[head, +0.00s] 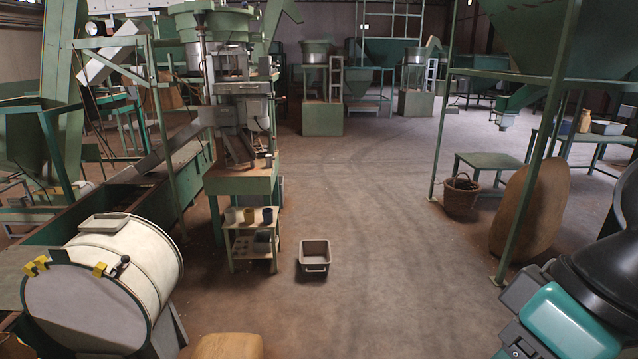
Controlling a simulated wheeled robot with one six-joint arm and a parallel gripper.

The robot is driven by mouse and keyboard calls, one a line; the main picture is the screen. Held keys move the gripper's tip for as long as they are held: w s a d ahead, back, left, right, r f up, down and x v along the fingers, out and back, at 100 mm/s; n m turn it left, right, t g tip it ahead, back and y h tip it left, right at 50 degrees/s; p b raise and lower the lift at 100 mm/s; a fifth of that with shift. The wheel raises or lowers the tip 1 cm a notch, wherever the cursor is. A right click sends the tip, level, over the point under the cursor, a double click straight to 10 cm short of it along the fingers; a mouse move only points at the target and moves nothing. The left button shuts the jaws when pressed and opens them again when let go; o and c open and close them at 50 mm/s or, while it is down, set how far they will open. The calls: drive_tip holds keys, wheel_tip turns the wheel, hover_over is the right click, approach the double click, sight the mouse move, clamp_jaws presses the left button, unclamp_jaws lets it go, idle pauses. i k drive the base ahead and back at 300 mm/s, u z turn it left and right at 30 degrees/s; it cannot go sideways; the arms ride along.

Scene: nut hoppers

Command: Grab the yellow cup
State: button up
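A small cup (267,216) that looks dark yellow stands at the right end of the top shelf of a small rack, left of the picture's middle. It appears upright, with a dark inside. Two paler cups stand to its left on the same shelf, a whitish one (248,216) and a greyish one (230,215). The cups are small in the view, so their colours are hard to tell exactly. Part of my arm, teal and black, shows at the bottom right, far from the rack. My gripper's fingers are not in view.
The rack (251,228) has more containers on its lower shelf. A grey bin (315,254) sits on the floor to its right. A large white drum (105,272) stands at the front left. A basket (461,197) and a big sack (530,208) stand at right. The middle floor is clear.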

sight(249, 216)
drive_tip(key=i, duration=2.55)
drive_tip(key=u, duration=1.2)
